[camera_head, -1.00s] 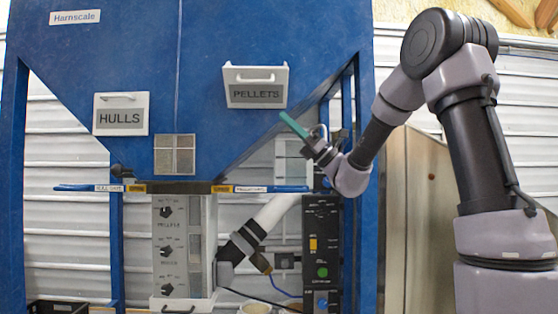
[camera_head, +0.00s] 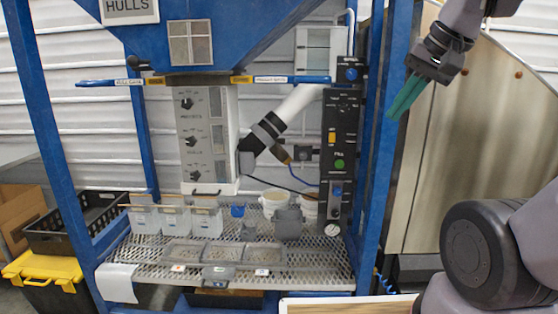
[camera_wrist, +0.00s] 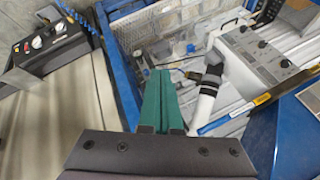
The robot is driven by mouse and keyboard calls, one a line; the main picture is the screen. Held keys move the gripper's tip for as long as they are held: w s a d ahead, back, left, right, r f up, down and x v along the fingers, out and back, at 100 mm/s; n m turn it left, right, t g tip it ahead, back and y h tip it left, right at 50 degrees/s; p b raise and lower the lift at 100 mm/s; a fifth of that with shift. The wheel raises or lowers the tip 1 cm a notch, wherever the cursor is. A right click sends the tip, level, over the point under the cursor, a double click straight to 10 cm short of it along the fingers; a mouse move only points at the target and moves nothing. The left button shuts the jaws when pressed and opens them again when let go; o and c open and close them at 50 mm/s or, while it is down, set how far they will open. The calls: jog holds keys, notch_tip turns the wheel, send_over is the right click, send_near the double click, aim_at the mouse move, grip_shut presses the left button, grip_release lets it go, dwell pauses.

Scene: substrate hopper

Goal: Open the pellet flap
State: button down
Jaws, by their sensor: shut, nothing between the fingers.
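The pellet flap is outside the head view now, above its top edge, and I cannot make it out in the wrist view. The lower part of the HULLS flap (camera_head: 130,10), white with a dark label, shows at the top left on the blue hopper (camera_head: 225,35). My gripper (camera_head: 398,110), with teal fingers, is shut and empty. It appears right of the blue frame's right post and points down and left. In the wrist view its closed fingers (camera_wrist: 160,85) point toward the blue frame, touching nothing that I can see.
A blue bar (camera_head: 205,80) crosses below the hopper. A white dial panel (camera_head: 207,135) and black control panel (camera_head: 340,150) stand beneath. A perforated shelf (camera_head: 320,275) holds bins and trays. A black crate (camera_head: 80,225) is at left. A beige panel (camera_head: 450,130) stands behind my gripper.

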jog(key=c, duration=1.3)
grip_release()
jog(key=shift+d+r+t+h, duration=0.15)
jog(key=shift+d+t+h, duration=0.15)
jog(key=shift+d, duration=0.45)
jog(key=o, duration=0.4)
jog(key=shift+d+n, duration=0.3)
jog(key=shift+n, duration=0.1)
jog(key=w+a+r+m+g+y, duration=0.4)
jog(key=w+a+r+m+y, duration=0.6)
jog(key=a+r, duration=0.45)
jog(key=w+a+r+m+g+y, duration=0.15)
jog(key=w+r+m+y, duration=0.45)
jog(key=w+r+y, duration=0.7)
jog(key=a+r+h, duration=0.1)
jog(key=a+r, duration=0.1)
jog(key=a, duration=0.1)
jog(key=w+a+r+h, duration=0.1)
jog(key=a+r, duration=0.2)
jog(key=a, duration=0.1)
jog(key=a+r+h, duration=0.1)
jog(key=a+r, duration=0.1)
jog(key=a, duration=0.1)
jog(key=shift+w+a+r, duration=0.15)
jog(key=shift+w+a, duration=0.1)
jog(key=shift+w, duration=0.15)
